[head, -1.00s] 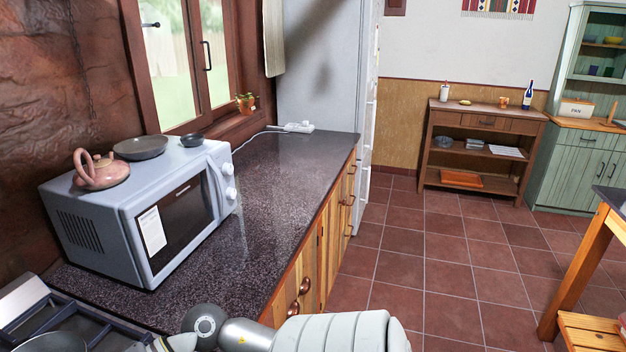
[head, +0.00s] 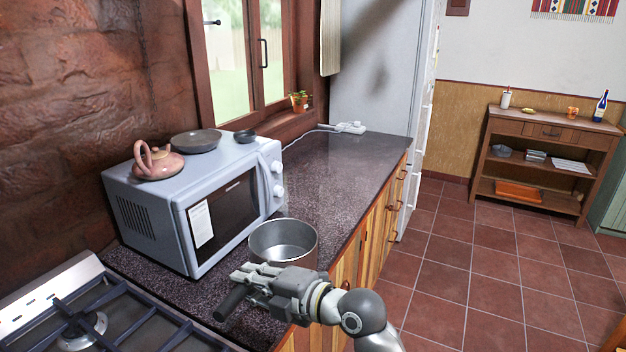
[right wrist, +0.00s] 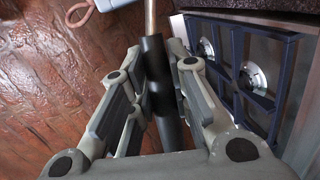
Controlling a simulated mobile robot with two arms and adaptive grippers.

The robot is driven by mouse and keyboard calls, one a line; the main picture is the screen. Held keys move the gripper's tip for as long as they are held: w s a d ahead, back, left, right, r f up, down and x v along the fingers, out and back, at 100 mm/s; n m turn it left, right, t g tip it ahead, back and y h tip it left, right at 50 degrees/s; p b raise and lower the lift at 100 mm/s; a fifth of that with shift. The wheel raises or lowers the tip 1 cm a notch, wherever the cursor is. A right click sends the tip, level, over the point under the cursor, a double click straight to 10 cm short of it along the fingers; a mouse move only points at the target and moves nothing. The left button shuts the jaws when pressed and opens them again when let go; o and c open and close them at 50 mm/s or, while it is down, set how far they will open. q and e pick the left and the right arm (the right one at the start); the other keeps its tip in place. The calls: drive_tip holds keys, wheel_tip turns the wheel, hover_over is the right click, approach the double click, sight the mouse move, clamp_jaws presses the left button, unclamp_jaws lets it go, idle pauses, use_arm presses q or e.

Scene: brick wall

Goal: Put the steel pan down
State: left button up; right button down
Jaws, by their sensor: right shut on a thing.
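The steel pan (head: 283,240) is a round, deep, empty metal pan over the dark counter, in front of the microwave's right end. Its black handle (head: 232,302) points toward the lower left. My right gripper (head: 258,284) is shut on the handle, at the near side of the pan. In the right wrist view the black handle (right wrist: 157,75) runs between the fingers (right wrist: 155,78), with a thin metal stem beyond it. The pan's underside is hidden, so I cannot tell whether it touches the counter. My left gripper is not in view.
The microwave (head: 195,205) stands on the counter (head: 335,185), with a teapot (head: 158,162), a dark plate (head: 196,141) and a small bowl (head: 245,136) on top. The stove (head: 75,310) is at lower left. The counter is clear toward the power strip (head: 348,128).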

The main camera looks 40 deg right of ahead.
drive_tip(key=shift+w+d+r+m+h, duration=0.25)
drive_tip(key=shift+d+r+m+h, duration=0.1)
drive_tip(key=shift+d+r+h, duration=0.15)
drive_tip(key=shift+w+d+r+m+h, duration=0.25)
drive_tip(key=shift+r+m+h, duration=0.15)
drive_tip(key=shift+r, duration=0.15)
drive_tip(key=shift+w+d+f, duration=0.1)
drive_tip(key=shift+w, duration=0.2)
drive_tip(key=w+d+f, duration=0.1)
drive_tip(key=w+f, duration=0.3)
drive_tip(key=w+d+f+p, duration=0.1)
drive_tip(key=w+f, duration=0.3)
drive_tip(key=w+d+f+p, duration=0.1)
drive_tip(key=w+f, duration=0.3)
drive_tip(key=w, duration=0.1)
drive_tip(key=shift+d+f, duration=0.1)
drive_tip(key=shift+f, duration=0.2)
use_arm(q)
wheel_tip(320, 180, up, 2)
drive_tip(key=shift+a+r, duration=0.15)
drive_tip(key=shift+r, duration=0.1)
use_arm(e)
drive_tip(key=shift+f, duration=0.1)
